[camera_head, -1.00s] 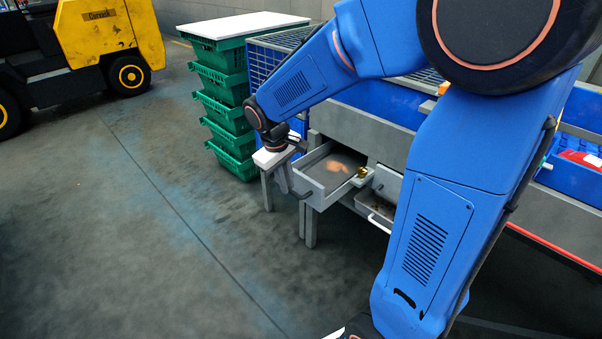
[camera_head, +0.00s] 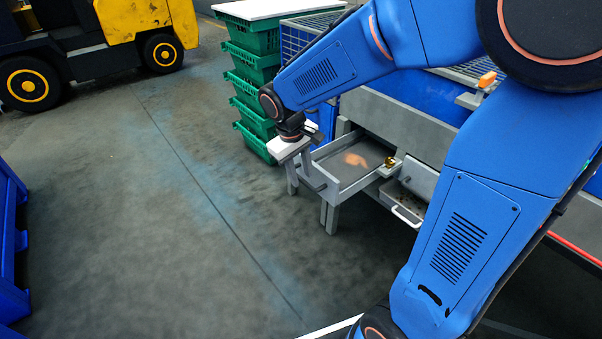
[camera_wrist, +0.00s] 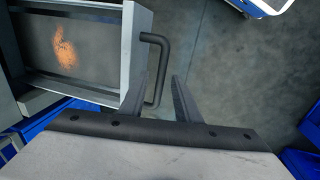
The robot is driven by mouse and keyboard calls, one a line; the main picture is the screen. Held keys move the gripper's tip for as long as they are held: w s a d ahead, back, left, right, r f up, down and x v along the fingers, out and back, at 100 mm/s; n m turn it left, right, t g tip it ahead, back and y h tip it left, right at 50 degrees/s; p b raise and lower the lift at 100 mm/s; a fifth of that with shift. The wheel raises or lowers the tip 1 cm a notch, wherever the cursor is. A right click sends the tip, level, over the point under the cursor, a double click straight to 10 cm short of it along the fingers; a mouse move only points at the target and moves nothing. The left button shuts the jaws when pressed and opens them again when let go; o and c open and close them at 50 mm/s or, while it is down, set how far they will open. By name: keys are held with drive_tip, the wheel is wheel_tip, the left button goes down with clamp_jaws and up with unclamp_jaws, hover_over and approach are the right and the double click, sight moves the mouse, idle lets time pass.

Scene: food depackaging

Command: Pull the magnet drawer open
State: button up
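The magnet drawer (camera_head: 350,178) is a grey, shallow drawer that stands pulled out of the grey frame in the head view. A rusty orange patch lies on its floor. In the wrist view the drawer (camera_wrist: 128,50) is at the upper left, with its dark bar handle (camera_wrist: 163,70) on its front wall. My gripper (camera_head: 307,188) is at the drawer's front end. In the wrist view my gripper (camera_wrist: 158,82) has its two dark fingers apart, with part of the handle bar between them and space beside it. Contact with the bar cannot be told.
A lower tray (camera_head: 408,214) with a white handle is to the right of the drawer. Green crates (camera_head: 250,75) are stacked behind. A blue bin (camera_head: 10,240) stands at the left edge and a yellow forklift (camera_head: 140,30) at the back left. The floor between is clear.

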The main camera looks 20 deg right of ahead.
drive_tip(key=s+a+r, duration=0.1)
drive_tip(key=a+r, duration=0.2)
drive_tip(key=r, duration=1.4)
drive_tip(key=s+d+f+m+t, duration=0.1)
drive_tip(key=s+d+f, duration=0.1)
drive_tip(key=s, duration=0.4)
drive_tip(key=s+d+f+m+t+y, duration=0.1)
drive_tip(key=s+d+f, duration=0.2)
drive_tip(key=s+d, duration=0.2)
drive_tip(key=s+d+f+m+t+y, duration=0.1)
drive_tip(key=s+d+f+m+t, duration=0.1)
drive_tip(key=s, duration=0.7)
drive_tip(key=shift+s+d+f, duration=0.25)
drive_tip(key=shift+d+f, duration=0.25)
drive_tip(key=shift+d, duration=0.3)
